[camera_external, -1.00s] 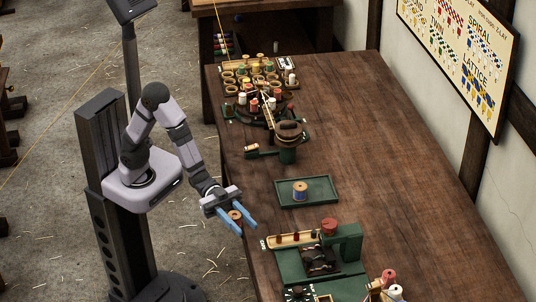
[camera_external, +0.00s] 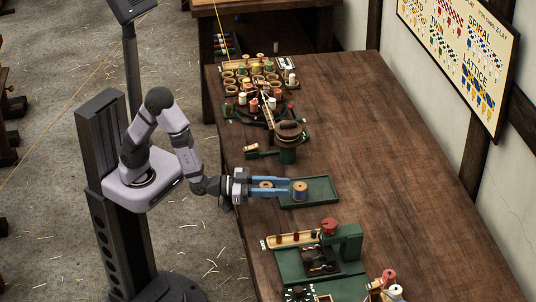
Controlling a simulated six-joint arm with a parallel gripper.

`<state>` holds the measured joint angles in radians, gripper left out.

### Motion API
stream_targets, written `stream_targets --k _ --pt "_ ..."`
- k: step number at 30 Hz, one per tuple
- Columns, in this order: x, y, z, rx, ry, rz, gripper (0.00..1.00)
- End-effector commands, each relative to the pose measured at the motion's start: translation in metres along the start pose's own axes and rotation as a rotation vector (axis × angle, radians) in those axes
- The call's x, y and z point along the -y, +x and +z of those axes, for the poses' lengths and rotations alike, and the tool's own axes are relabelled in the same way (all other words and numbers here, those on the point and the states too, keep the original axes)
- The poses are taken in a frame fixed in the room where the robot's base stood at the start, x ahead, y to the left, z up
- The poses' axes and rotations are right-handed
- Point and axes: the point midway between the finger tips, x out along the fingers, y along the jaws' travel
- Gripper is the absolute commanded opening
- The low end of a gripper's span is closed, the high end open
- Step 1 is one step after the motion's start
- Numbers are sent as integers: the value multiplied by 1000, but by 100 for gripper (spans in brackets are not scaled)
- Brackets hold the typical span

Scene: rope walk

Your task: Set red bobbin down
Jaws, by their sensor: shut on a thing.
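My gripper (camera_external: 280,188) is over the table's left edge, its two blue fingers pointing right. It is shut on a bobbin with a pale wooden top (camera_external: 265,185), which sits between the fingers; its red winding is mostly hidden, so its colour is hard to tell. The green tray (camera_external: 325,190) lies on the table just right of the gripper.
A green machine (camera_external: 347,247) with a red knob stands in front of the tray. Behind the tray is a post with a round brown top (camera_external: 289,131), and beyond it a crowded rack of bobbins (camera_external: 262,84). The table's right side (camera_external: 400,150) is clear.

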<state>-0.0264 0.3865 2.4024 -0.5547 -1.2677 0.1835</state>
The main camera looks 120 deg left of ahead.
Motion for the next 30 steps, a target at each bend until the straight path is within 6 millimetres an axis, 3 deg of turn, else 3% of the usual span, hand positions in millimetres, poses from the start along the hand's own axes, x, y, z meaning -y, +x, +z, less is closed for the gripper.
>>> stream_targets --k 5,15,25,30 --pt "0 0 9 3 2 2 10" --pt "-1 0 52 2 1 2 10" --pt "-1 0 61 0 -1 3 10" --pt "-1 0 78 2 2 4 10"
